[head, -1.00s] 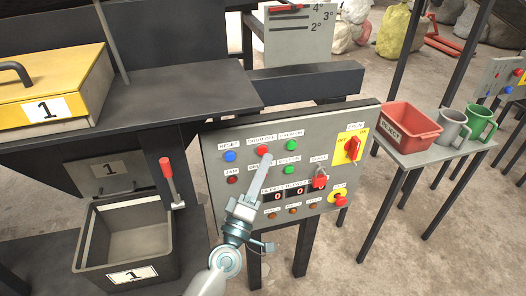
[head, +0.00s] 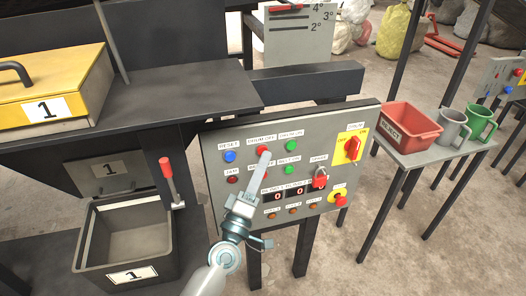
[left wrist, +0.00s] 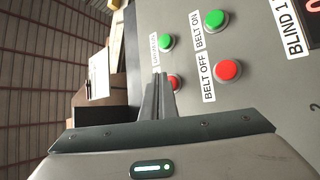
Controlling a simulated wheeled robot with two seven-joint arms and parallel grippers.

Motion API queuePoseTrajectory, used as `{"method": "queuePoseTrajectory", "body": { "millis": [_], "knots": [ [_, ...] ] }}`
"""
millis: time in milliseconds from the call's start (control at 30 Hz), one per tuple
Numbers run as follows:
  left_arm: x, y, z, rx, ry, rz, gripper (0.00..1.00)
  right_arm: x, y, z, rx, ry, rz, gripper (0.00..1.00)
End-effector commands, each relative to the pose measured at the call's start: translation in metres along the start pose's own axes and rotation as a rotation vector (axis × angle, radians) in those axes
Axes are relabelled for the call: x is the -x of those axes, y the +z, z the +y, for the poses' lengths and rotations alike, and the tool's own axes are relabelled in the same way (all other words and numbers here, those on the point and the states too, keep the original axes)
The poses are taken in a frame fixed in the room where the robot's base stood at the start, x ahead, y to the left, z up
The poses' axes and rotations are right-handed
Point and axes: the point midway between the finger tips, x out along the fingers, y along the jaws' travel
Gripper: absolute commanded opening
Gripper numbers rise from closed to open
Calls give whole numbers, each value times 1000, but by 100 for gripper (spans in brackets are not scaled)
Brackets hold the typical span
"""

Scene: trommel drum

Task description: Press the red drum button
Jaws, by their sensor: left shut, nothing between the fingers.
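The red drum button (head: 263,152), under a label that reads DRUM OFF, is in the top row of the grey control panel (head: 215,195) in the head view. My left gripper (head: 265,158) is shut and empty, its fingertips at or just below this button. I cannot tell whether they touch it. In the left wrist view the shut fingertips (left wrist: 160,78) partly hide the red drum button (left wrist: 174,82). The green drum button (left wrist: 166,42) shows above it there. My right gripper is not in view.
The green BELT ON button (left wrist: 215,20) and red BELT OFF button (left wrist: 228,70) sit close by. A yellow-backed rotary switch (head: 352,147) and red stop button (head: 340,200) are at the panel's right. A grey bin (head: 90,240) stands left of the panel.

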Motion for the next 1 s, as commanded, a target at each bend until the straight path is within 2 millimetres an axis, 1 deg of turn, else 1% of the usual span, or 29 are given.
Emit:
{"method": "queuePoseTrajectory", "body": {
  "millis": [1000],
  "knots": [
    [-6, -4, -5, -1, -1, 0, 0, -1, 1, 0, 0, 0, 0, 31]
  ]
}}
